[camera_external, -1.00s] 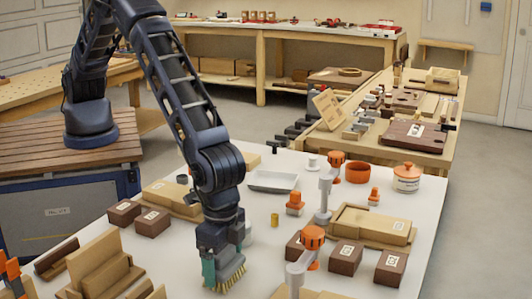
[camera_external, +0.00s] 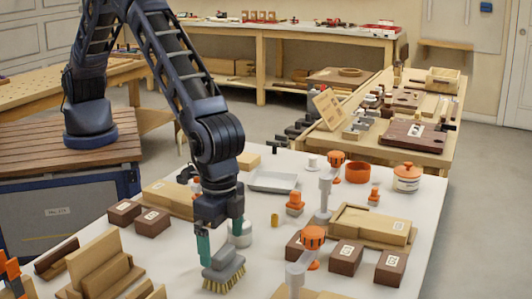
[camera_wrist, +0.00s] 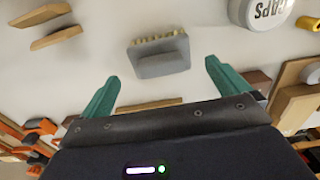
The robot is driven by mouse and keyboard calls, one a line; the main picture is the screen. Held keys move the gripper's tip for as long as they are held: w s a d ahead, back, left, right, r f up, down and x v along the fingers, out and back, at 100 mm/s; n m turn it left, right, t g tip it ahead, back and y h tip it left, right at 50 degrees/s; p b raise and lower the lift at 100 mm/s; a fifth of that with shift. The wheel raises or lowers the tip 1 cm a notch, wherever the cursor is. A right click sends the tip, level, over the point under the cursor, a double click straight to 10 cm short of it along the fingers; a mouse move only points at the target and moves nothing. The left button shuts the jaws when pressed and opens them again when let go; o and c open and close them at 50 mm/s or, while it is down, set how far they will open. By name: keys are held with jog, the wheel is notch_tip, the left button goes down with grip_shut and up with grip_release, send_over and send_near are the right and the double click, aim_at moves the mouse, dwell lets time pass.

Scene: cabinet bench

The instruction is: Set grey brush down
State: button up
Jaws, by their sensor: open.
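The grey brush (camera_external: 224,268) with tan bristles rests on the white table toward the front, in the external view. In the wrist view the grey brush (camera_wrist: 161,60) lies ahead of the fingertips, its bristles showing along its far edge. My gripper (camera_external: 219,246) is just above and behind the brush in the external view. In the wrist view the two green fingers of my gripper (camera_wrist: 162,72) are spread wide with nothing between them. The brush is apart from both fingers.
A white jar (camera_wrist: 262,10) with a lettered lid stands near the brush. Dark brown blocks (camera_external: 346,257), an orange-topped post (camera_external: 312,238) and wooden pieces (camera_external: 98,262) stand around on the white table (camera_external: 258,272). Bare table surrounds the brush.

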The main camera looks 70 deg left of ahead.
aim_at(223, 251)
jog(key=shift+r, duration=3.2)
jog(key=w+a+r+n, duration=0.2)
jog(key=w+a+r, duration=1.25)
jog(key=a, duration=0.35)
jog(key=w+a+r+n, duration=0.1)
jog(key=a+r, duration=0.3)
jog(key=a, duration=0.4)
jog(key=w+a+r+t+h, duration=0.15)
jog(key=a+r, duration=0.25)
jog(key=a, duration=0.4)
jog(key=w+a+r+n, duration=0.15)
jog(key=a+r, duration=0.25)
jog(key=a, duration=0.4)
jog(key=s+a+r+n+t, duration=0.1)
jog(key=s+a+r, duration=0.15)
jog(key=a, duration=0.55)
jog(key=s+a+r, duration=0.1)
jog(key=s+a, duration=0.2)
jog(key=a, duration=0.5)
jog(key=s+a+r+n+t, duration=0.1)
jog(key=s+a+r, duration=0.1)
jog(key=a, duration=0.6)
jog(key=s+a+f+n+t+y, duration=0.1)
jog(key=s+a+f, duration=0.3)
jog(key=s+a, duration=0.9)
jog(key=shift+s+a+f+n, duration=0.2)
jog(key=shift+s+a+n, duration=0.2)
jog(key=shift+s+n, duration=0.6)
